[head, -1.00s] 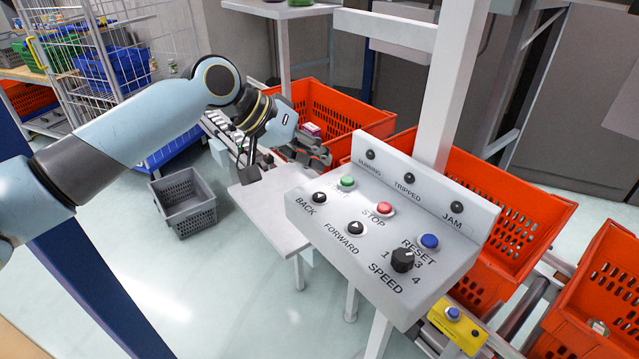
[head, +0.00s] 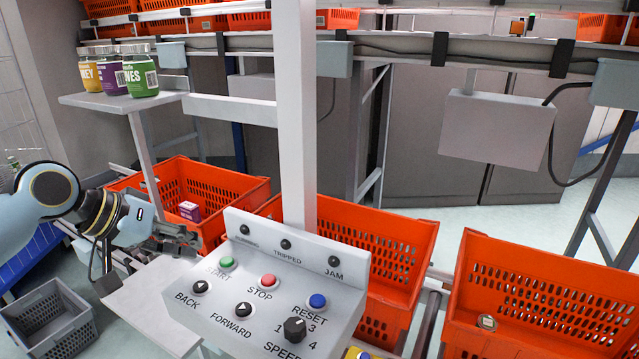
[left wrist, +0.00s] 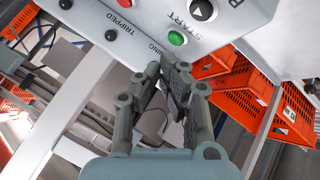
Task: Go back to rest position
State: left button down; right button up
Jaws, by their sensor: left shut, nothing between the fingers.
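My left gripper (head: 178,240) is at the left of the head view, just left of the control panel (head: 284,279) and above a small light shelf (head: 150,300). Its fingers are closed with nothing between them. In the left wrist view the gripper (left wrist: 166,75) points at the panel, its tips close to the green START button (left wrist: 176,38). I cannot tell from this view whether they touch the panel. The panel carries START, STOP, RESET, BACK and FORWARD buttons and a black SPEED knob (head: 295,328). My right gripper is not in view.
Orange totes stand behind the panel, one with a purple box (head: 189,210) in it, and another tote (head: 545,300) at right. Several jars (head: 140,76) stand on a shelf at upper left. A grey crate (head: 48,318) is at lower left. A white post (head: 296,120) rises behind the panel.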

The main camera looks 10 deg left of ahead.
pick_arm(q)
jog(key=shift+m+g+y, duration=0.3)
jog(key=shift+m+g, duration=0.2)
jog(key=shift+m, duration=0.1)
jog(key=s+d+f, duration=0.1)
jog(key=s+f, duration=0.1)
jog(key=s, duration=0.1)
jog(key=s+d+f, duration=0.1)
jog(key=shift+s+d, duration=0.35)
jog(key=s+d+m+g+y, duration=0.1)
jog(key=s+m+g+y, duration=0.35)
jog(key=s, duration=1.75)
notch_tip(320, 180, down, 33)
jog(key=a+n+y+b, duration=0.1)
jog(key=a+n+b, duration=0.15)
jog(key=b, duration=0.55)
jog(key=s+f+b, duration=0.4)
jog(key=s+f, duration=0.6)
jog(key=f, duration=0.2)
jog(key=s+f+g+b, duration=0.1)
jog(key=s+f+b, duration=0.2)
jog(key=s+f, duration=0.7)
notch_tip(320, 180, down, 3)
jog(key=shift+s+a+f+n+b, duration=0.15)
jog(key=shift+a+f+n+b, duration=0.05)
jog(key=shift+a+n+b, duration=0.25)
